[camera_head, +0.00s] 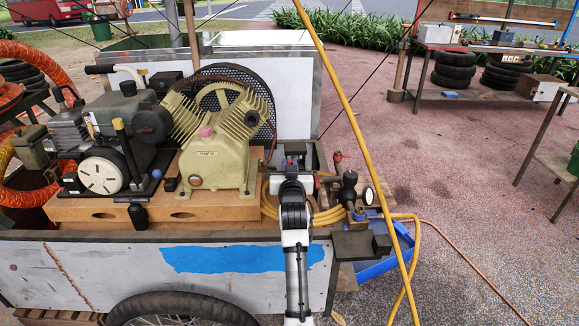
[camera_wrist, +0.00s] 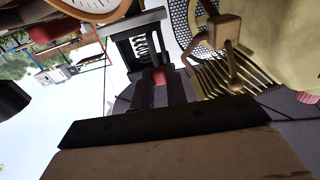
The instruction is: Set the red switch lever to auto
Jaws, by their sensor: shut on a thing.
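The red switch lever (camera_wrist: 159,76) shows in the wrist view as a small red piece between the dark fingertips of my gripper (camera_wrist: 160,86). It is in front of a grey-framed switch box (camera_wrist: 151,18) with a dark face and pale markings. My gripper appears shut on the lever. In the head view my gripper (camera_head: 293,168) is at the box, just right of the cream compressor (camera_head: 215,165). My arm and gripper hide the lever there. The markings are too small to read, so the lever's setting cannot be told.
A red-handled valve (camera_head: 340,157) and a dark gauge (camera_head: 350,190) stand close to the right of my gripper. A yellow hose (camera_head: 330,217) coils beneath. A slanting yellow pole (camera_head: 345,105) crosses on the right.

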